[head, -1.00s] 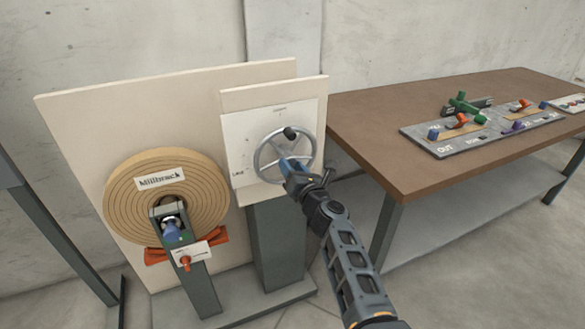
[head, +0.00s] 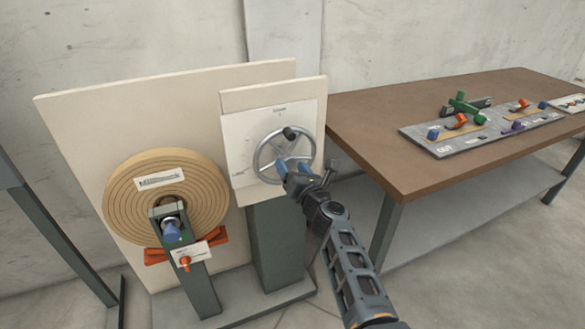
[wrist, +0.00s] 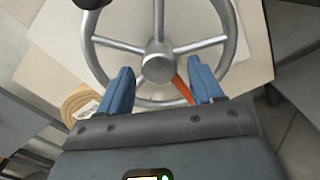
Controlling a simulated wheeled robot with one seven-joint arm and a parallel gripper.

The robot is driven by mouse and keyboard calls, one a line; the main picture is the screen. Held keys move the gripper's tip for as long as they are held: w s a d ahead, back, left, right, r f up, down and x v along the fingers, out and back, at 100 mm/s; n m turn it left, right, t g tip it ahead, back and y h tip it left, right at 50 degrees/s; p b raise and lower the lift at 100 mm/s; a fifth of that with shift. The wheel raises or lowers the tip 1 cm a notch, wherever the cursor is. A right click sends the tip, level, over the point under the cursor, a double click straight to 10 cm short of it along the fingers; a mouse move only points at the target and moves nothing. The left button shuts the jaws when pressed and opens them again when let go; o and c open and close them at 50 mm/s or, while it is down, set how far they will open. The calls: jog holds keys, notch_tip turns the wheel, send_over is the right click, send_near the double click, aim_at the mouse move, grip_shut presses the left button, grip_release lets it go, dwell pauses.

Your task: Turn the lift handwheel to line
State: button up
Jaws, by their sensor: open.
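The lift handwheel (head: 259,162) is a grey spoked wheel on a white dial plate (head: 237,148) fixed to a cream panel. Its dark knob (head: 289,133) sits near the top of the rim. In the wrist view the wheel's hub (wrist: 158,67) and spokes fill the upper middle, with the knob (wrist: 92,3) at the top left. An orange pointer (wrist: 182,88) shows below the hub. My gripper (head: 282,168) is open at the lower part of the wheel. In the wrist view its blue fingers (wrist: 160,82) stand apart on either side of the hub, with nothing clearly held.
A large tan coil (head: 120,200) on a post stands left of the wheel, with orange arms below it. A brown table (head: 400,170) to the right carries a grey tray (head: 470,144) with coloured parts. Bare floor lies in front.

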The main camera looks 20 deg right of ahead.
jog(key=s+p, duration=0.1)
jog(key=s, duration=0.6)
jog(key=shift+s+p, duration=0.3)
jog(key=shift+p, duration=0.05)
jog(key=shift+c, duration=0.4)
